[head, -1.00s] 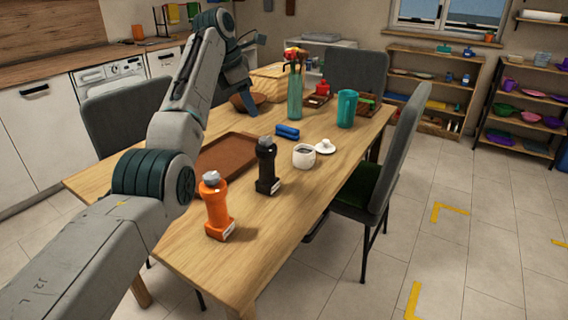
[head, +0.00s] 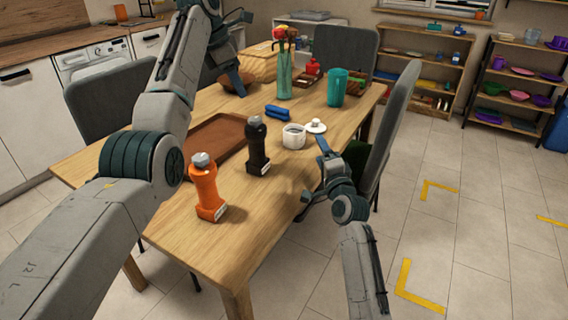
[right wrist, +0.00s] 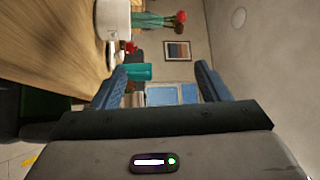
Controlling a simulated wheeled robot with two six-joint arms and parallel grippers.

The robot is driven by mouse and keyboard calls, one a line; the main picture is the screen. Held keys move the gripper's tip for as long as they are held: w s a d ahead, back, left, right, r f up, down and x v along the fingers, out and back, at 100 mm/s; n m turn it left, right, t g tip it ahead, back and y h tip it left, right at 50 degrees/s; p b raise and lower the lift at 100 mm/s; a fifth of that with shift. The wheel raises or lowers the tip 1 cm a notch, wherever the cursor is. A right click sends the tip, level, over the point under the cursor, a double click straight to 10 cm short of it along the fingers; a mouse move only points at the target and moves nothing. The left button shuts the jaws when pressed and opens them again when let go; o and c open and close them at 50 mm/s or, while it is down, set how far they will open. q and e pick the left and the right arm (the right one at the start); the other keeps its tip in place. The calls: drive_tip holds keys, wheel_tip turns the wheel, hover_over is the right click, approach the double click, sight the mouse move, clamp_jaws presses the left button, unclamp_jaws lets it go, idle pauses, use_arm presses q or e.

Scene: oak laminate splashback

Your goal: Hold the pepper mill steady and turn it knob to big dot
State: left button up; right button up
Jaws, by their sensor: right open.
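Two upright mills stand on the wooden table: an orange one (head: 207,190) with a grey top knob at the near end, and a black one (head: 257,148) with a dark knob behind it. Each has a pale label at its foot. I cannot read dots on either, nor tell which is the pepper mill. My left gripper (head: 243,55) is over the table's far left part, fingers apart, away from both mills. My right gripper (head: 309,170) is at the table's right edge, right of the black mill. Its fingers are apart and empty in the right wrist view (right wrist: 160,85).
A brown tray (head: 216,140) lies left of the black mill. A white pot (head: 293,136), its lid (head: 315,126), a blue object (head: 277,112), a teal pitcher (head: 337,88) and a vase (head: 285,80) stand beyond. A chair (head: 393,115) stands on the right. The near right tabletop is clear.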

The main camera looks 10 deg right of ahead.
sight(263, 151)
drive_tip(key=a+m+g+y, duration=0.1)
drive_tip(key=m, duration=0.1)
drive_tip(key=a+m+y, duration=0.1)
drive_tip(key=a+m, duration=0.1)
drive_tip(key=a+f+m+g+y, duration=0.1)
drive_tip(key=a+m+y, duration=0.1)
drive_tip(key=m, duration=0.1)
drive_tip(key=shift+w+g, duration=0.15)
drive_tip(key=shift+g, duration=0.15)
drive_tip(key=a+m+g+y, duration=0.1)
drive_tip(key=s+a+m+g+y, duration=0.1)
drive_tip(key=a+m, duration=0.1)
drive_tip(key=a+m+y, duration=0.1)
drive_tip(key=m, duration=0.1)
drive_tip(key=shift+s+a+f+g+y, duration=0.1)
drive_tip(key=shift+s+a+g+y, duration=0.05)
drive_tip(key=shift+s+g+y, duration=0.2)
drive_tip(key=shift+s+a+m+g+y, duration=0.2)
drive_tip(key=shift+a+m+g+y, duration=0.25)
drive_tip(key=shift+a+m, duration=0.25)
drive_tip(key=x, duration=1)
drive_tip(key=shift+w+a, duration=0.15)
drive_tip(key=c, duration=1.2)
